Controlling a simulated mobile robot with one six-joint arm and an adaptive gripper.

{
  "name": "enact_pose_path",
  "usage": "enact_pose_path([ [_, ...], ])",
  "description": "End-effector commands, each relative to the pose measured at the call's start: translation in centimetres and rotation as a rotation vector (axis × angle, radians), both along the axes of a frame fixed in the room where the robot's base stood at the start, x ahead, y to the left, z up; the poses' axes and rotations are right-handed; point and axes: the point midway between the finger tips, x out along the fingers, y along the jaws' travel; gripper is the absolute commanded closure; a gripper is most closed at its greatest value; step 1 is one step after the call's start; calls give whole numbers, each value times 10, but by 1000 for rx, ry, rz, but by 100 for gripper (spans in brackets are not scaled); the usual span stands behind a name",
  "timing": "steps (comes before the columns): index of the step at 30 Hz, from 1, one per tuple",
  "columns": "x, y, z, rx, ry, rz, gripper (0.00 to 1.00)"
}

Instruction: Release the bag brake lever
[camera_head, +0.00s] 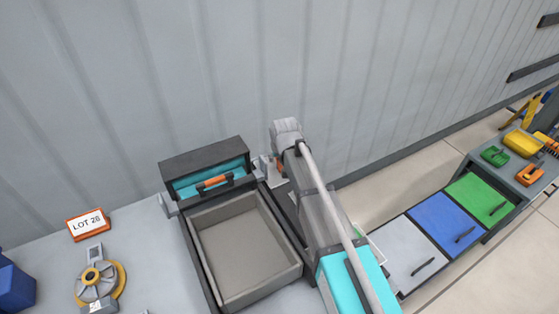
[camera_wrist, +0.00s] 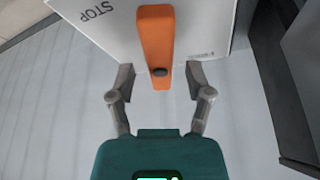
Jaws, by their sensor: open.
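In the wrist view, an orange lever (camera_wrist: 156,34) is mounted on a white panel (camera_wrist: 105,30) marked "STOP", which reads upside down. A dark round knob or bolt (camera_wrist: 160,72) sits near the lever's lower end. My gripper (camera_wrist: 160,80) is open, with one finger on each side of that end. Both fingers appear apart from the lever. In the head view, a small orange part (camera_head: 280,165) shows beside a pale plate left of my arm, and my arm hides most of that spot. I cannot see a bag.
A grey open tray (camera_head: 245,250) stands left of my arm, with a dark-and-teal box (camera_head: 205,170) with an orange handle behind it. A "LOT 28" sign (camera_head: 88,224) and a yellow-grey round device (camera_head: 100,282) are farther left. White, blue (camera_head: 446,222) and green lidded bins stand right.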

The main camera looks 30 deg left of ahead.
Motion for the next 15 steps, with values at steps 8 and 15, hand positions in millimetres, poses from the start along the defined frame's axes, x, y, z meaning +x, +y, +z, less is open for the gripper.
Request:
enact_pose_path([
  [8,0,0,-1,0,0,0,34],
  [15,0,0,-1,0,0,0,64],
])
